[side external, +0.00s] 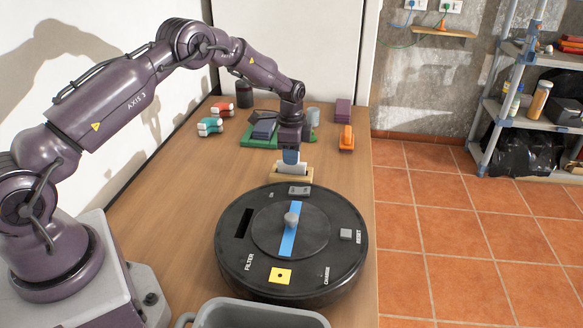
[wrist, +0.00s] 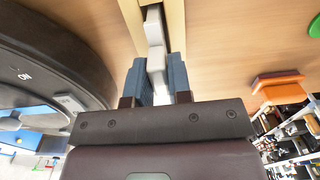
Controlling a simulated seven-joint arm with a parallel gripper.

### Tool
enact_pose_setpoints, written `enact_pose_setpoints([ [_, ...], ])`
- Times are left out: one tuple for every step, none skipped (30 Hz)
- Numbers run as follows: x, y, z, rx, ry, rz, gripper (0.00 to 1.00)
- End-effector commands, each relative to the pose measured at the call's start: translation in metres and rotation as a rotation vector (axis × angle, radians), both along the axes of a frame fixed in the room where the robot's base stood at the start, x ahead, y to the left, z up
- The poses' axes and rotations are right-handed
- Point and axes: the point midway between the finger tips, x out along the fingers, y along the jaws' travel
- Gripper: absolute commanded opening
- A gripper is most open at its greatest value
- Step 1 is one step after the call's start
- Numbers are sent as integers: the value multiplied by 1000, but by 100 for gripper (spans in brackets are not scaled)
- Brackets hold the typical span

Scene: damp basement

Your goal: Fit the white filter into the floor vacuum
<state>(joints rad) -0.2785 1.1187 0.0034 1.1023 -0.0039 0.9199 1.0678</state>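The white filter (side external: 292,167) stands in a small wooden holder (side external: 304,178) behind the floor vacuum. It also shows in the wrist view (wrist: 155,40), running up between the blue fingers. My gripper (side external: 291,157) points down over the holder. In the wrist view its fingers (wrist: 157,78) lie close against both sides of the filter, which looks clamped between them. The filter's lower part is hidden in the holder. The floor vacuum (side external: 336,270) is a black disc with a dark, empty-looking slot (side external: 243,223) beside the word FILTER, a blue strip and a grey knob.
A grey bin (side external: 258,312) stands at the front edge. A yellow square (side external: 280,276) and a grey reset button (side external: 347,234) sit on the vacuum. An orange block (side external: 346,138), a green tray (side external: 258,141) and red and teal pieces lie behind.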

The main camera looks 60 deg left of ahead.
Motion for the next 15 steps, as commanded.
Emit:
enact_pose_setpoints([
  [0,0,0,0,0,0,8],
  [0,0,0,0,0,0,1],
  [0,0,0,0,0,0,0],
  [0,0,0,0,0,0,0],
  [0,0,0,0,0,0,0],
  [0,0,0,0,0,0,0],
  [0,0,0,0,0,0,0],
  [0,0,0,0,0,0,0],
  [0,0,0,0,0,0,0],
  [0,0,1,0,0,0,0],
  [0,0,1,0,0,0,0],
  [0,0,2,0,0,0,0],
  [0,0,2,1,-1,0,0],
  [0,0,4,0,-1,0,0],
  [0,0,6,0,-1,1,0],
])
